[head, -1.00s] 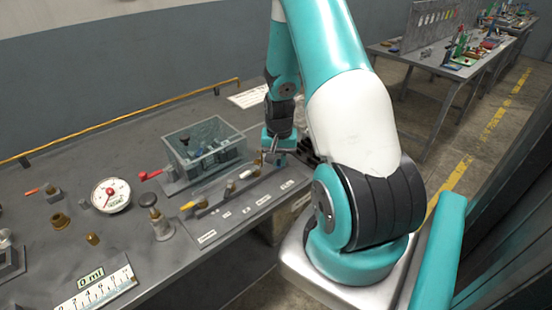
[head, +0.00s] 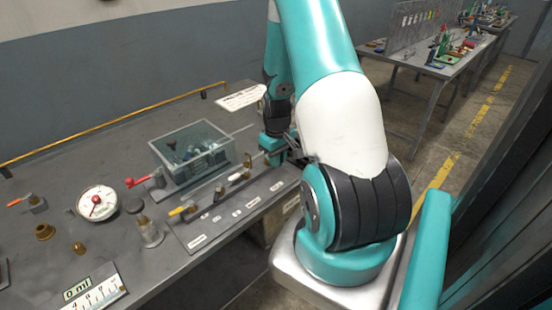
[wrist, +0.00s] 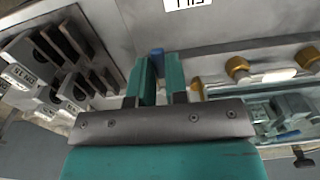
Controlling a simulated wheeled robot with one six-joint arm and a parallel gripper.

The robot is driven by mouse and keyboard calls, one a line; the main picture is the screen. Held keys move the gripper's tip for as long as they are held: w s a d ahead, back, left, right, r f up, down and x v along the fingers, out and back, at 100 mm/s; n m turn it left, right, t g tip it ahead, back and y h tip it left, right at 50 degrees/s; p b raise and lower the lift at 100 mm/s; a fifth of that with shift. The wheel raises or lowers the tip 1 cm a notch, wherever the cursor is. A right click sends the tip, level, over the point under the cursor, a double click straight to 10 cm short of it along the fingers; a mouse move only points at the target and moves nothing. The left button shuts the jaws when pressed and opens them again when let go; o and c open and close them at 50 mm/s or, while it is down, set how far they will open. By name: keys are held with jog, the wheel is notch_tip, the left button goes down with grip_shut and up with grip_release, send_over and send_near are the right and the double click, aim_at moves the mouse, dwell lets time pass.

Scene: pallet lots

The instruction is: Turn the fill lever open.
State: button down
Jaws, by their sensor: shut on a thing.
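My gripper (wrist: 158,80) points down over the far right end of the valve row on the bench; it also shows in the head view (head: 270,150). In the wrist view its two teal fingers are closed around a narrow blue piece (wrist: 157,58), which appears to be the fill lever's handle. A white label (wrist: 187,3) reading FILL, upside down, lies just beyond it. The rest of the lever is hidden by the fingers, so its angle cannot be told. In the head view my arm hides the handle.
A clear-walled tank (head: 193,165) stands behind the valve row, with a red-handled lever (head: 150,179) at its left. A yellow-handled lever (head: 182,209) and a round gauge (head: 97,203) are further left. Dark labelled blocks (wrist: 60,65) stand close left of the fingers in the wrist view.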

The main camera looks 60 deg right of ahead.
jog(key=shift+s, duration=0.15)
dwell(0.4)
jog(key=c, duration=1.4)
grip_release()
jog(key=shift+d, duration=0.1)
notch_tip(320, 180, up, 17)
jog(key=b, duration=0.1)
jog(key=shift+r, duration=0.2)
